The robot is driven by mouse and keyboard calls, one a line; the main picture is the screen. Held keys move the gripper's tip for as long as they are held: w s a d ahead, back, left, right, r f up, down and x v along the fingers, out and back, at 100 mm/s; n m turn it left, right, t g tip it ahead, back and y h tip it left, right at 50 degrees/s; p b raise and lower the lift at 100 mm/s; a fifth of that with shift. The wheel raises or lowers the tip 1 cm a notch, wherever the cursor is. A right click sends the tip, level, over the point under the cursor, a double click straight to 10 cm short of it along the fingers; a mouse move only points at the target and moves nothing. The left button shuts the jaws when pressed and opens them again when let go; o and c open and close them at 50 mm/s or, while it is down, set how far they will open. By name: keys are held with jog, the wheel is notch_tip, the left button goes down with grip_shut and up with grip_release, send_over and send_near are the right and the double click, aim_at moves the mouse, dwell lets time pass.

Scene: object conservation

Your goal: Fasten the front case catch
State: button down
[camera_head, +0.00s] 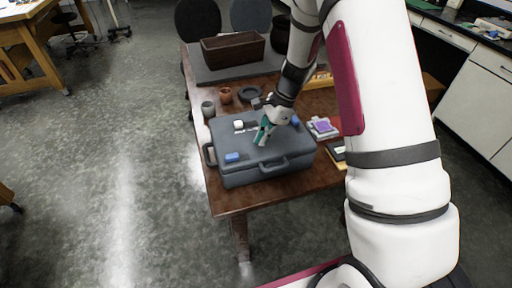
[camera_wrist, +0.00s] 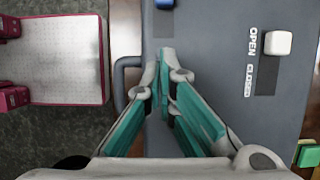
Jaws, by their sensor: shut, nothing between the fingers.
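The grey case (camera_head: 250,172) lies on the wooden table with its lid down and its front handle (camera_head: 287,165) facing me. A blue catch (camera_head: 232,157) sits on the lid near the front left; a blue piece also shows at the wrist view's top edge (camera_wrist: 164,4), above a dark strip. A white slider (camera_head: 239,125) is farther back on the lid, beside the word OPEN in the wrist view (camera_wrist: 277,43). My gripper (camera_head: 262,140) is shut and empty over the lid, right of the front blue catch. I cannot tell whether its tips touch the lid.
Another blue piece (camera_head: 295,120) is at the lid's back right. A grey cup (camera_head: 208,109), a clay cup (camera_head: 225,95) and a dark ring-shaped dish (camera_head: 250,94) stand behind the case. A purple-topped item (camera_head: 323,127) lies to the right. A brown bin (camera_head: 233,49) is farther back.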

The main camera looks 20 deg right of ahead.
jog(key=v, duration=0.6)
jog(key=shift+d, duration=0.25)
jog(key=s+a+r+n+t+h, duration=0.1)
jog(key=s+a+r+n, duration=0.1)
jog(key=s+r+n, duration=0.45)
jog(key=s+a+r+n+t, duration=0.1)
jog(key=s+a+r, duration=0.15)
jog(key=r, duration=0.65)
jog(key=s+r+n+t+h, duration=0.1)
jog(key=s+r+n, duration=0.2)
jog(key=s+n, duration=0.2)
jog(key=s+d+r+n+t+h, duration=0.1)
jog(key=s+n, duration=0.4)
jog(key=s, duration=0.7)
notch_tip(320, 180, up, 3)
jog(key=shift+s+d+f+t+h, duration=0.15)
jog(key=shift+s+d+t+h, duration=0.15)
jog(key=shift+t+h, duration=0.35)
